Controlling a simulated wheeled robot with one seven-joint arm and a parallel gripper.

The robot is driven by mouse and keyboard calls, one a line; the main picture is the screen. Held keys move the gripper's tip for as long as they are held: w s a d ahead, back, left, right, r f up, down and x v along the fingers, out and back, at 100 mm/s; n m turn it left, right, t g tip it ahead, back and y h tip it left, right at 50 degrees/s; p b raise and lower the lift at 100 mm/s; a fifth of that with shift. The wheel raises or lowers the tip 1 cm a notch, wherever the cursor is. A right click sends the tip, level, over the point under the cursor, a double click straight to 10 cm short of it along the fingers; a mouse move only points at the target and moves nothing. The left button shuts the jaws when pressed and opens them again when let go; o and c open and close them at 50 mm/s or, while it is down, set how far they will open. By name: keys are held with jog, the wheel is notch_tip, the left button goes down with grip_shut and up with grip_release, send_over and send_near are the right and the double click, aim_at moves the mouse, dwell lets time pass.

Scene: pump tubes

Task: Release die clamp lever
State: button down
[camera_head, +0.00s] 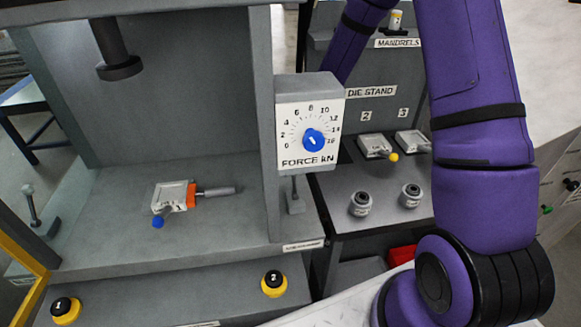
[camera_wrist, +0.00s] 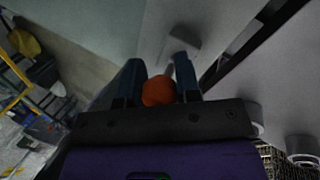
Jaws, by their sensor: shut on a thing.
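In the wrist view my gripper (camera_wrist: 160,82) is closed around an orange-red ball knob (camera_wrist: 158,91), with a dark finger on each side. A short grey lever shaft (camera_wrist: 168,70) runs from the knob to a small grey block (camera_wrist: 184,38). In the head view my gripper and this knob are hidden; I cannot tell which fixture the lever belongs to. On the press bed, a silver die (camera_head: 170,196) has a blue ball (camera_head: 158,222), and an orange block (camera_head: 192,196) with a grey rod (camera_head: 216,191) sits against its right side.
The force dial box (camera_head: 309,119) blocks part of the head view. The die stand (camera_head: 368,172) carries silver dies at 2 (camera_head: 373,145) and 3 (camera_head: 412,141), with two grey cylinders (camera_head: 360,203) in front. The press ram (camera_head: 114,50) hangs above the bed.

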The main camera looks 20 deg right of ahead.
jog(key=shift+s, duration=0.1)
jog(key=c, duration=0.8)
grip_release()
jog(key=shift+r, duration=0.15)
jog(key=v, duration=1)
jog(key=shift+s+d+r, duration=0.1)
jog(key=shift+s+r, duration=0.1)
jog(key=shift+r, duration=0.1)
